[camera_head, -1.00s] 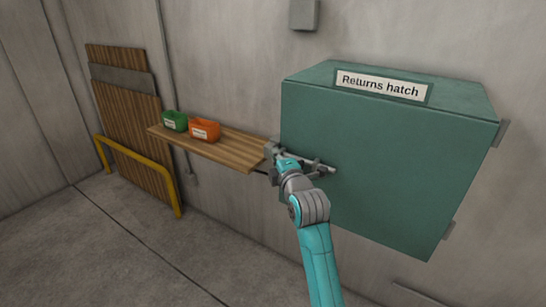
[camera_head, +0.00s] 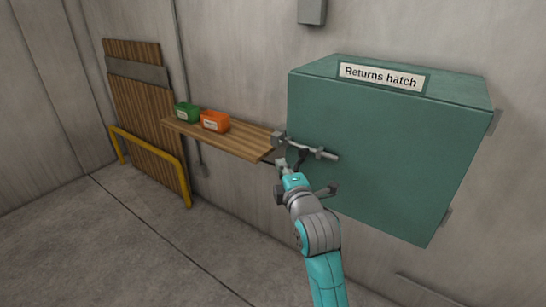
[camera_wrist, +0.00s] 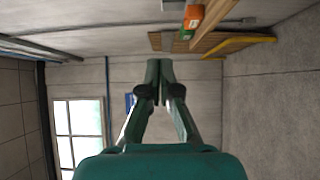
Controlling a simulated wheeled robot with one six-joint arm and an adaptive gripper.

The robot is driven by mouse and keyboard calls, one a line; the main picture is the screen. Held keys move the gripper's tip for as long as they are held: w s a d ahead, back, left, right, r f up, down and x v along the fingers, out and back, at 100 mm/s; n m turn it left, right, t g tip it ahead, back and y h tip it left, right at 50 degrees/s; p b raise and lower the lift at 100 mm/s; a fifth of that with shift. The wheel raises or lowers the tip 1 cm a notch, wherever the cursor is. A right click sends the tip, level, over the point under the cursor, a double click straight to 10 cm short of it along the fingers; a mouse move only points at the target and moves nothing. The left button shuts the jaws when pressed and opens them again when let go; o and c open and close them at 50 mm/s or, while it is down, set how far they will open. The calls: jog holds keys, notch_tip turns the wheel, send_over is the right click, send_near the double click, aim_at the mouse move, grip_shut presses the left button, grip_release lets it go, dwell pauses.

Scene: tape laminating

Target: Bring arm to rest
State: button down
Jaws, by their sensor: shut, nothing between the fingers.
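My teal and grey arm reaches up from the bottom of the head view. My gripper (camera_head: 281,163) is just below and left of the metal handle (camera_head: 318,152) on the hatch front. A small gap seems to show between them, but I cannot be sure from this angle. In the wrist view my gripper (camera_wrist: 158,68) has its fingers together with nothing between them. The green returns hatch (camera_head: 390,165) is a closed box on the wall with a "Returns hatch" label (camera_head: 381,77).
A wooden shelf (camera_head: 238,143) left of the hatch holds a green bin (camera_head: 187,112) and an orange bin (camera_head: 214,121). A yellow rail (camera_head: 150,149) stands before wooden boards (camera_head: 133,97). The floor (camera_head: 110,245) at lower left is clear.

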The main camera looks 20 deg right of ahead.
jog(key=s+a+f+m+g, duration=0.3)
jog(key=s+f+m, duration=0.5)
jog(key=s+f, duration=1.6)
jog(key=s+a+r+m+y, duration=0.1)
jog(key=s+m, duration=0.8)
jog(key=s, duration=2.1)
jog(key=shift+a+r, duration=0.5)
jog(key=shift+a, duration=0.25)
jog(key=shift+w+d, duration=0.1)
jog(key=shift+w, duration=0.05)
jog(key=shift+a, duration=0.2)
